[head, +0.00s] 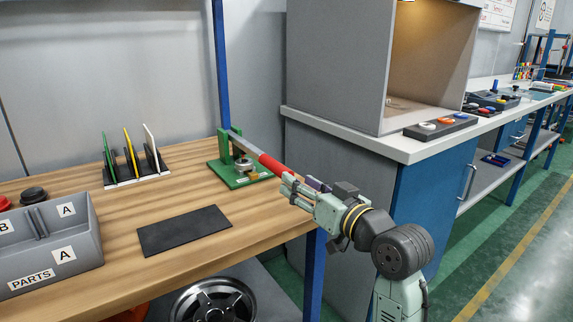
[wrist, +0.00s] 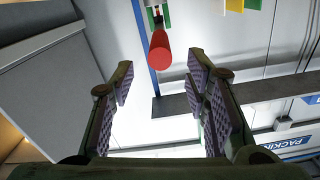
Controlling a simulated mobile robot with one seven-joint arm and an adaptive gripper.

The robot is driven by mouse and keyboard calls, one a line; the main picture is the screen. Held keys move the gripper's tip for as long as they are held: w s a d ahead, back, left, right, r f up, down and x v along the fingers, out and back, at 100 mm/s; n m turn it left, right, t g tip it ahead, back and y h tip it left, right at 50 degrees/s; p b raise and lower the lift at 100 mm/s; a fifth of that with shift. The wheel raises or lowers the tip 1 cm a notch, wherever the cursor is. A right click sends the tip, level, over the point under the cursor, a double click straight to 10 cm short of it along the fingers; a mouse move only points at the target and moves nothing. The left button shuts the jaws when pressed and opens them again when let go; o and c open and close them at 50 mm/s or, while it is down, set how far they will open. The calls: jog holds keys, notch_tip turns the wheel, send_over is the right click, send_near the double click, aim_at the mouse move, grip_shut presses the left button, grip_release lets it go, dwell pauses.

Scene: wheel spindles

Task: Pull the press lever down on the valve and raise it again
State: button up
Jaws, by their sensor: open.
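A green press (head: 236,172) stands at the right end of the wooden bench, with a small silver valve part (head: 243,165) on its base. Its grey lever (head: 247,147) runs from the post out to a red grip (head: 275,165). My gripper (head: 291,187) is at the outer end of the red grip. In the wrist view my gripper (wrist: 160,72) is open and empty, and the red grip (wrist: 160,54) shows end-on between the fingertips, seemingly just ahead of them. The press (wrist: 155,17) is partly cut off at the top there. I cannot tell any contact.
A black mat (head: 184,231) lies on the bench left of my gripper. A grey parts bin (head: 88,230) and a rack of coloured plates (head: 133,168) stand farther left. A blue post (head: 222,70) rises behind the press. A grey booth (head: 340,65) on a cabinet stands at right.

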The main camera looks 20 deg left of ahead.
aim_at(277, 167)
jog(key=p+x, duration=0.1)
jog(key=x, duration=0.9)
jog(key=shift+p, duration=0.3)
jog(key=shift+c, duration=0.3)
grip_shut()
